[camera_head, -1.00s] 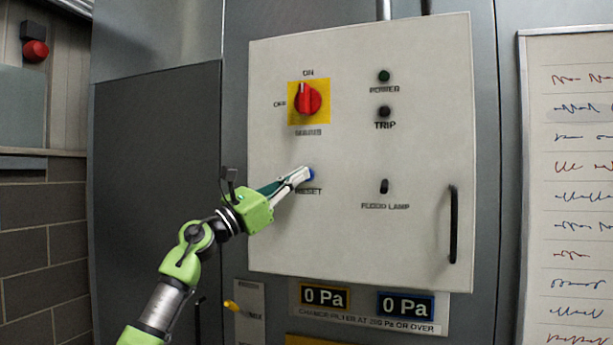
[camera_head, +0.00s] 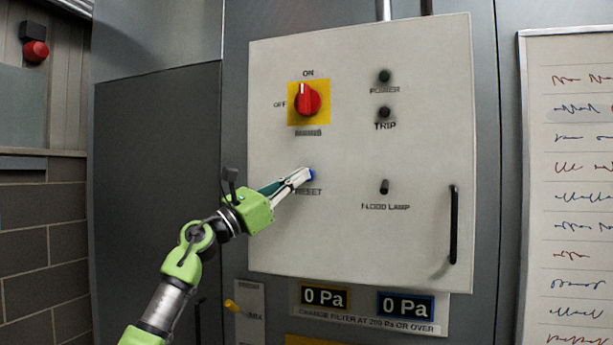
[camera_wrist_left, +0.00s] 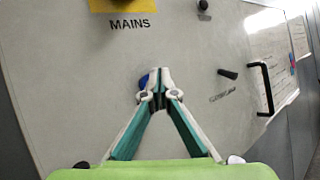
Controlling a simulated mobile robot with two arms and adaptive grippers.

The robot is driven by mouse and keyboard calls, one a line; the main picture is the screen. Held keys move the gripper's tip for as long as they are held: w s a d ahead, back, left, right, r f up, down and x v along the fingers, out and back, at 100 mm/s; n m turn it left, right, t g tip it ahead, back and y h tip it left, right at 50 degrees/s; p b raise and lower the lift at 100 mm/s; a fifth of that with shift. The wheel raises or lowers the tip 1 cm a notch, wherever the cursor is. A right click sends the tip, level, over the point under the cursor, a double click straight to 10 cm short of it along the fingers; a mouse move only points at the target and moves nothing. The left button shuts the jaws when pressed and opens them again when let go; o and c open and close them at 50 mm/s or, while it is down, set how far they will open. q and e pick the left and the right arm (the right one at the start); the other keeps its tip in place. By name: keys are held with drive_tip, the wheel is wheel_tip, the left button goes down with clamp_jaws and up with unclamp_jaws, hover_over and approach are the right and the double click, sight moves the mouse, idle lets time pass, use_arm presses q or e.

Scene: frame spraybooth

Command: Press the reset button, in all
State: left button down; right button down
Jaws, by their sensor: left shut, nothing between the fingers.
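The blue reset button (camera_head: 311,174) is on the white control panel (camera_head: 345,235), just above the label RESET. My left gripper (camera_head: 303,177) is shut and empty, with its fingertips at the button, covering part of it. In the left wrist view the shut fingertips (camera_wrist_left: 155,74) are close together against the panel face, and a sliver of the blue button (camera_wrist_left: 144,80) shows at their left. I cannot tell whether the button is pushed in. My right gripper is not in view.
A red mains switch (camera_head: 308,99) on a yellow plate is above the button. The flood lamp switch (camera_head: 384,187) and the black door handle (camera_head: 453,224) are to the right. Two 0 Pa displays (camera_head: 324,297) sit below the panel. A whiteboard (camera_head: 570,140) hangs at far right.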

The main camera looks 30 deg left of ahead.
use_arm(q)
drive_tip(key=shift+w, duration=0.25)
drive_tip(key=shift+w+a+p, duration=0.15)
drive_tip(key=shift+w+p, duration=0.15)
drive_tip(key=shift+w, duration=0.2)
idle(0.7)
drive_tip(key=shift+s, duration=0.15)
drive_tip(key=shift+s+d+b, duration=0.2)
drive_tip(key=shift+s+b, duration=0.2)
drive_tip(key=shift+s, duration=0.35)
drive_tip(key=s, duration=0.2)
drive_tip(key=s+d+b, duration=0.1)
drive_tip(key=s, duration=0.1)
drive_tip(key=shift+s+d, duration=0.1)
drive_tip(key=shift+s, duration=0.3)
drive_tip(key=shift+f, duration=0.1)
idle(0.7)
